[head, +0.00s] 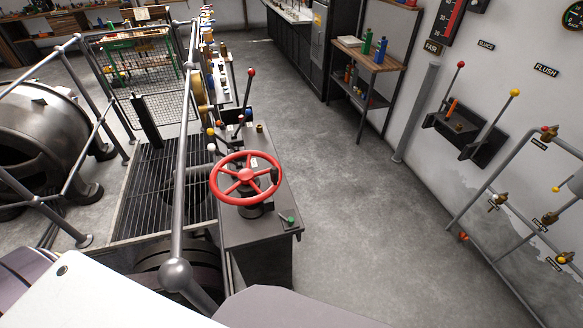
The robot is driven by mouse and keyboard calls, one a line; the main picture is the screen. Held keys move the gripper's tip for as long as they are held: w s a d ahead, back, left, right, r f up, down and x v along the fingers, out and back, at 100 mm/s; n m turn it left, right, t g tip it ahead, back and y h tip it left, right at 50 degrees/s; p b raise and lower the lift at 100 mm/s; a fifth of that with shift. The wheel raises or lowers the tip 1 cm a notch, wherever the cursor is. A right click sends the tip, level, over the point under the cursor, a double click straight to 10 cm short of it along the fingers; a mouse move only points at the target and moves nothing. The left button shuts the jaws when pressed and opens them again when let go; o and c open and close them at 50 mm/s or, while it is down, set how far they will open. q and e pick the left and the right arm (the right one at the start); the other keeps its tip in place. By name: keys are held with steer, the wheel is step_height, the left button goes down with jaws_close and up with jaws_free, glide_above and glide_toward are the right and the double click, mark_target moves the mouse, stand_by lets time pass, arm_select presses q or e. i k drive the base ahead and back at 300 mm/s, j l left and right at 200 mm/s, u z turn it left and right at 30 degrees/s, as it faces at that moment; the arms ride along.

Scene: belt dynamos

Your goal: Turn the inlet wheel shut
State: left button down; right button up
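A red spoked handwheel (245,178) sits on a dark pedestal on top of a grey cabinet (262,228). It has a dark knob on its right rim. It is the only large wheel near me, and no label on it can be read, so I cannot tell whether it is open or shut. Neither of my grippers shows in the head view. Nothing touches the wheel.
A grey railing (178,200) with a ball joint runs along the cabinet's left side, beside a floor grating (165,185). Red- and yellow-knobbed levers (470,125) and valved pipes (505,185) line the right wall. The floor (350,190) between is clear.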

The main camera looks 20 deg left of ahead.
mark_target(247, 176)
steer(key=l+u, duration=0.2)
steer(key=l, duration=0.25)
steer(key=l+u, duration=0.25)
steer(key=l, duration=0.2)
steer(key=k+l+u, duration=0.2)
steer(key=l, duration=0.25)
